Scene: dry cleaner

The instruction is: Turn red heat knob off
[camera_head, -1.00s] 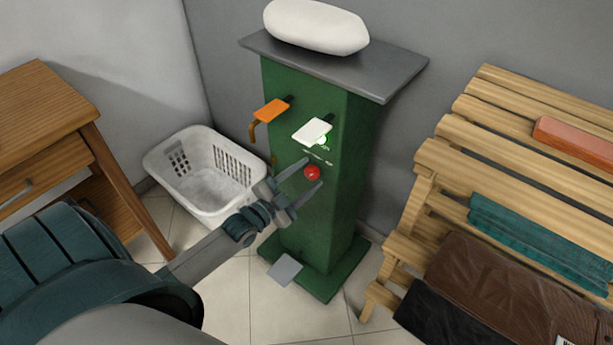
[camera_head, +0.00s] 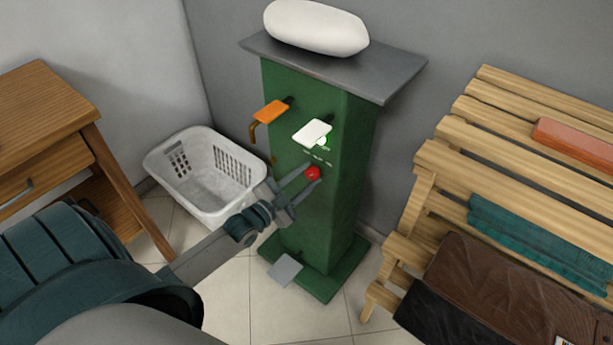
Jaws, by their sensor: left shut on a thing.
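The red heat knob (camera_head: 313,173) is a small round knob on the front of a green pressing machine (camera_head: 345,200). My left gripper (camera_head: 308,175) comes in from the lower left, and its two fingers are shut on the red knob, one on each side. Above the knob are small pale markings (camera_head: 318,160) and a green light (camera_head: 321,142) partly hidden by a white lever (camera_head: 312,132). Which setting the knob points to is too small to tell. My right gripper does not show.
An orange lever (camera_head: 270,111) sticks out at upper left of the machine, and a grey pedal (camera_head: 285,270) sits at its foot. A white laundry basket (camera_head: 205,205) stands left. A slatted wooden bench (camera_head: 480,160) with folded cloths is at right, a wooden desk (camera_head: 40,120) at left.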

